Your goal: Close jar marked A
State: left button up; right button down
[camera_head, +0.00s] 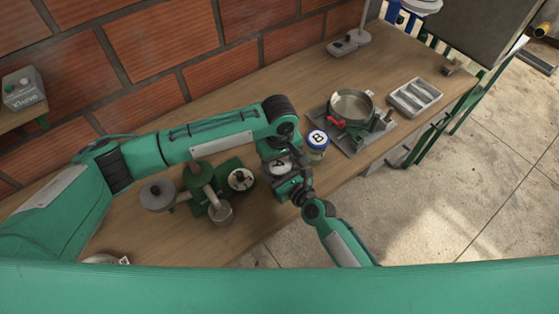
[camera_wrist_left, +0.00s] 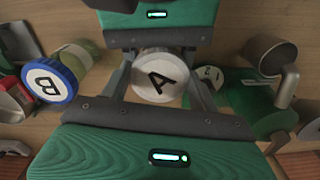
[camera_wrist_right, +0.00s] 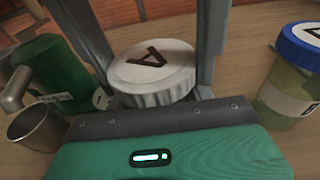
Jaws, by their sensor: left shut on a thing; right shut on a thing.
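The jar marked A has a white lid with a black A (camera_head: 280,164). The lid also shows in the left wrist view (camera_wrist_left: 163,76) and, with its ribbed rim, in the right wrist view (camera_wrist_right: 153,70). It looks level and lies between the fingers of both grippers. My left gripper (camera_head: 279,155) is shut on the jar from the back left side. My right gripper (camera_head: 290,180) is shut on it from the front right. The jar's body is hidden, so I cannot tell how the lid is seated or which finger grips lid or body.
A jar with a blue-rimmed lid marked B (camera_head: 317,140) stands close to the right. Green machine parts with a metal cup (camera_head: 221,213) stand left. A pan (camera_head: 352,106) and a grey compartment tray (camera_head: 415,97) are further right. A brick wall bounds the wooden table (camera_head: 250,95).

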pick_arm(q)
jog(key=shift+m, duration=0.5)
jog(key=o, duration=1.1)
jog(key=shift+r, duration=2.25)
jog(key=shift+c, duration=0.5)
notch_tip(320, 180, up, 2)
jog(key=shift+w+r+n, duration=0.1)
jog(key=shift+w+n, duration=0.05)
jog(key=shift+n, duration=0.65)
jog(key=shift+a+r+n, duration=0.1)
jog(key=shift+r+n, duration=0.8)
